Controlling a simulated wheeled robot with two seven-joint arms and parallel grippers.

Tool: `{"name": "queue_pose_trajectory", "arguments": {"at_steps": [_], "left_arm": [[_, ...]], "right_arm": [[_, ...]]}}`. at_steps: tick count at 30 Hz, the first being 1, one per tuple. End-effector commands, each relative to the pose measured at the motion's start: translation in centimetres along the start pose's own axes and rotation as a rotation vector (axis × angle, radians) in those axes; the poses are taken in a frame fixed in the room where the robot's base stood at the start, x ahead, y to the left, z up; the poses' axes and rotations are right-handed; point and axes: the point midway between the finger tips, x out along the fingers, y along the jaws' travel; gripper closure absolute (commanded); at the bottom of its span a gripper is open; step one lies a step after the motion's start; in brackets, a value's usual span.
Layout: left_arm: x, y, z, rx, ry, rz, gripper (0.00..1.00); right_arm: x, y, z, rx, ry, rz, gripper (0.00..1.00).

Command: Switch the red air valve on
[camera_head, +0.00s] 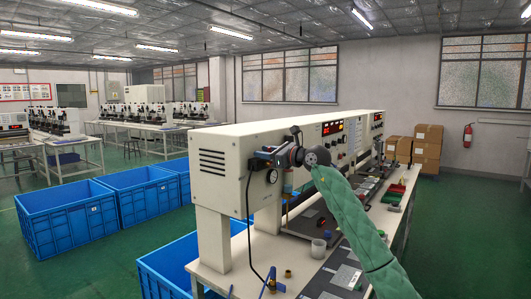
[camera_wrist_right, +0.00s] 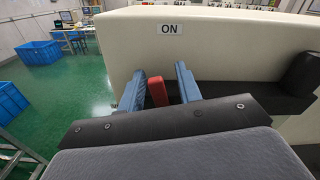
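The red valve handle (camera_wrist_right: 157,92) shows in the right wrist view as a short red bar, below an ON label (camera_wrist_right: 169,29) on the cream machine face. My right gripper (camera_wrist_right: 158,88) has its two blue fingers on either side of the handle. They are apart, with a gap showing between the handle and the right finger. In the head view my right gripper (camera_head: 258,163) is at the near end of the cream machine (camera_head: 212,160), where gripper and wrist hide the handle. I cannot make out my left gripper.
A round gauge (camera_head: 272,176) sits just below my gripper, with a black hose (camera_head: 249,225) hanging to the workbench (camera_head: 237,278). Blue crates (camera_head: 70,220) stand on the floor at left. Small parts and trays cover the bench under my right arm.

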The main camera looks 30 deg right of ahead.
Motion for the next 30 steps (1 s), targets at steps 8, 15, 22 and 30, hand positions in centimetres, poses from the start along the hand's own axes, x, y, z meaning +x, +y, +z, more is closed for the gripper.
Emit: {"name": "queue_pose_trajectory", "arguments": {"at_steps": [8, 15, 22, 30], "left_arm": [[0.0, 0.0, 0.1, 0.000, -0.001, 0.000, 0.69], [0.1, 0.0, 0.2, 0.001, -0.004, -0.001, 0.69], [-1.1, 0.0, -0.1, 0.001, 0.004, 0.000, 0.69], [-1.9, 0.2, -0.3, -0.001, 0.008, 0.003, 0.69]], "right_arm": [[0.0, 0.0, 0.0, 0.000, 0.000, 0.000, 0.99], [0.0, -0.1, 0.0, 0.026, 0.000, 0.000, 1.00], [0.0, -0.9, -0.2, 0.186, 0.001, 0.000, 1.00], [0.0, -1.2, -0.2, 0.260, 0.001, 0.000, 1.00]]}}
